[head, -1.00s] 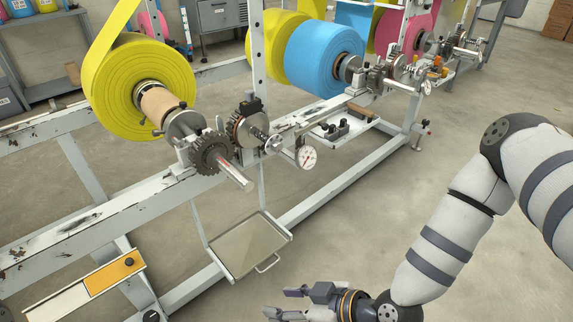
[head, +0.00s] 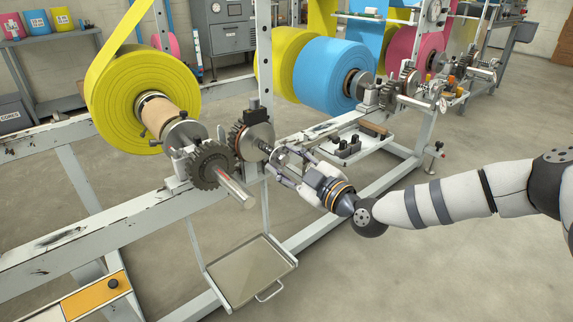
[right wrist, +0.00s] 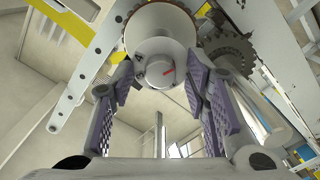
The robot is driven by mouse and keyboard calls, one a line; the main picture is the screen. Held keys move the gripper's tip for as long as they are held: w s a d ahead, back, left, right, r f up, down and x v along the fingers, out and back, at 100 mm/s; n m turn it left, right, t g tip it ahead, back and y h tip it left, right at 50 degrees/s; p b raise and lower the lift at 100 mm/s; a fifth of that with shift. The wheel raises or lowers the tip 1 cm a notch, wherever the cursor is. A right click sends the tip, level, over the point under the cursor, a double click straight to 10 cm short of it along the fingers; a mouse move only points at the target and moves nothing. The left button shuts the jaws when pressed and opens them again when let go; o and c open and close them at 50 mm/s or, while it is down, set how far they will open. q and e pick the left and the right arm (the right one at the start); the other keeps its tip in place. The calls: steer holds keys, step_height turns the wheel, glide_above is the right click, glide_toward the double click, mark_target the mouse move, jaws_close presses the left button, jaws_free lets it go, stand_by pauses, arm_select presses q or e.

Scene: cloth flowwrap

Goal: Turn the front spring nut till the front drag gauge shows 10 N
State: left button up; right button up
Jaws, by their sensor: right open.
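The front spring nut shows in the right wrist view as a round grey end (right wrist: 155,75) with a red mark and a dark numeral, in front of a toothed disc (right wrist: 160,28). In the head view it sits near the front brake disc (head: 257,141), mostly covered by my gripper. My right gripper (head: 275,167) is open at the nut, its fingers pointing toward the disc. In the right wrist view its purple-grey pads (right wrist: 160,88) stand on both sides of the nut; contact cannot be told. The front drag gauge is hidden behind my gripper. My left gripper is out of view.
A toothed wheel with a shaft (head: 212,165) stands just left of the nut. The yellow roll (head: 150,90) and blue roll (head: 325,75) hang on the frame. A metal tray (head: 250,273) lies below. A small shelf with black parts (head: 345,147) is behind my gripper.

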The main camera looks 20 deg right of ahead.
steer(key=shift+w, duration=0.1)
steer(key=shift+c, duration=0.4)
jaws_close()
steer(key=shift+m, duration=0.3)
